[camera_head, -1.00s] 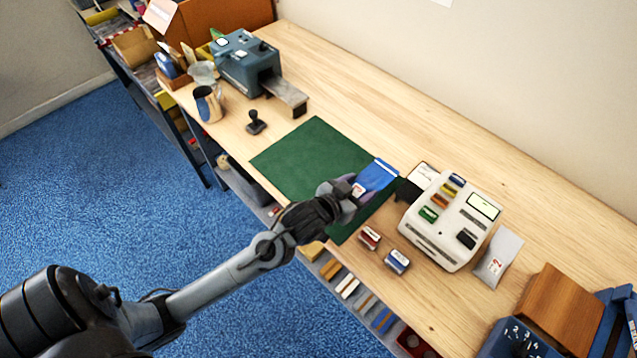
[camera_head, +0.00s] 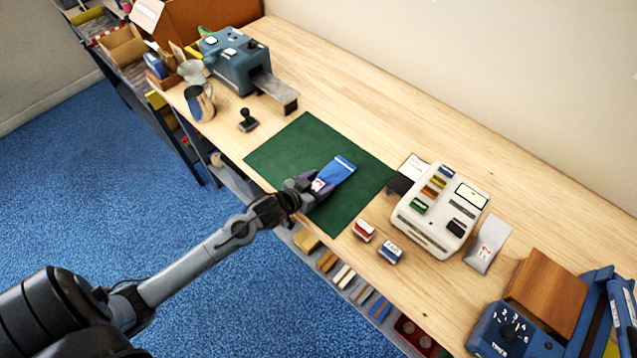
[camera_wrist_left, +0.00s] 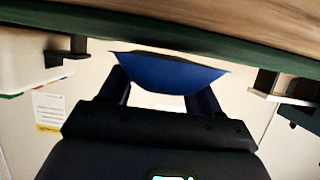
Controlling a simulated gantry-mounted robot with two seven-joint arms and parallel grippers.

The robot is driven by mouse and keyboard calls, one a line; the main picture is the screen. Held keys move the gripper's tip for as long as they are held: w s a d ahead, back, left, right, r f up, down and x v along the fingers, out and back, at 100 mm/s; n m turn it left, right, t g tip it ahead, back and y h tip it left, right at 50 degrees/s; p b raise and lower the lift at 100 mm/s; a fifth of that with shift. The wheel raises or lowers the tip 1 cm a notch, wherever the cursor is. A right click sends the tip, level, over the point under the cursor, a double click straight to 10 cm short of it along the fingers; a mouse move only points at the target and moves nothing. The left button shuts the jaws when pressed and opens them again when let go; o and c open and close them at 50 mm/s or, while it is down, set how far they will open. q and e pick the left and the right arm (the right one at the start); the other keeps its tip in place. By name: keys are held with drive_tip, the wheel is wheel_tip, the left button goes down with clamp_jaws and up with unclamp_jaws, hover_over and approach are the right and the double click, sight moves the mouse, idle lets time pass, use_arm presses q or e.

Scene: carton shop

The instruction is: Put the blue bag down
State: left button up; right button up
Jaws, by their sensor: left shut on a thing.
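The blue bag (camera_head: 336,173) has a white and red mark at its near end. It is over the green mat (camera_head: 284,155) in the head view. My left gripper (camera_head: 316,190) is shut on the near end of the bag. In the left wrist view the bag (camera_wrist_left: 165,73) spans between the two fingers of my left gripper (camera_wrist_left: 160,100), close to the mat's edge (camera_wrist_left: 210,42). I cannot tell whether the bag touches the mat. My right gripper is in neither view.
The white machine with coloured buttons (camera_head: 436,212) stands right of the mat. A red block (camera_head: 363,231) and a blue block (camera_head: 390,252) lie near the front edge. A stamp (camera_head: 247,120) and a blue-grey machine (camera_head: 232,62) stand left. The mat around the bag is clear.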

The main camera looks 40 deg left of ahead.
use_arm(q)
drive_tip(key=shift+f, duration=0.3)
drive_tip(key=shift+f, duration=0.2)
drive_tip(key=o, duration=1.2)
drive_tip(key=shift+r, duration=0.15)
